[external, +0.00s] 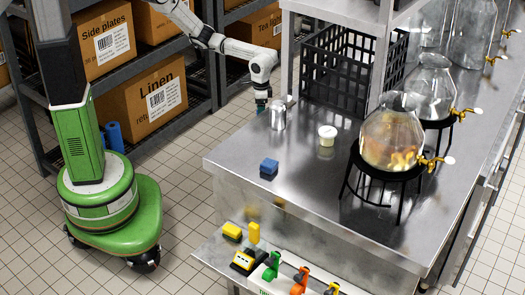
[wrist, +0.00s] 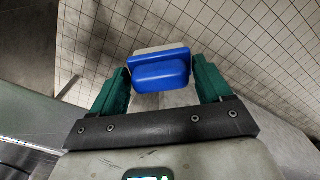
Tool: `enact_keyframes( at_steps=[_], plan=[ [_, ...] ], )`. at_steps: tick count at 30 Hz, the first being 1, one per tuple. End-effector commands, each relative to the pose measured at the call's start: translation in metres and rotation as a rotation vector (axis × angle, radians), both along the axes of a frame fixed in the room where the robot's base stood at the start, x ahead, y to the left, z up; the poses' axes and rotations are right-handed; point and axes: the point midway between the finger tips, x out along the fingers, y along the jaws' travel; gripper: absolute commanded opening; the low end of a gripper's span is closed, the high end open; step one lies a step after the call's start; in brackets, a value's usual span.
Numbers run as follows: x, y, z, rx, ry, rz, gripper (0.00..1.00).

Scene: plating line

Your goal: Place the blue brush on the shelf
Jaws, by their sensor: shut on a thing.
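My gripper (external: 262,106) is beside the left edge of the steel counter, above the floor tiles in the external view. In the wrist view its green fingers (wrist: 160,83) are shut on the blue brush (wrist: 161,73), which has a rounded blue body and a pale strip along its far side. The brush is hardly visible at the fingertips in the external view. Black rack shelves (external: 200,107) with boxes stand behind my arm. A shelf (external: 350,10) also sits above the counter. I cannot tell which shelf is meant.
On the steel counter (external: 310,190) are a blue block (external: 269,168), a metal canister (external: 278,114), a white-lidded tub (external: 327,137), a black crate (external: 345,60) and glass dispensers (external: 391,135). Yellow blocks and coloured tools lie on a lower front ledge (external: 215,255).

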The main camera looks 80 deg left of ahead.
Motion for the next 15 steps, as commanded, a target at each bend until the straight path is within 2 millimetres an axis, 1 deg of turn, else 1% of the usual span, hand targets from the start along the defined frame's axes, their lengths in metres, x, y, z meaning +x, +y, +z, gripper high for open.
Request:
enact_keyframes(
  at_steps=[3, 5, 11, 15],
  plan=[
    [0.009, 0.014, -0.005, -0.001, 0.001, 0.036, 0.47],
    [0.008, 0.015, -0.012, -0.001, 0.003, 0.038, 0.47],
    [-0.013, -0.001, -0.029, 0.005, 0.006, -0.018, 0.47],
    [-0.034, -0.017, -0.046, 0.008, 0.007, -0.073, 0.47]
  ],
)
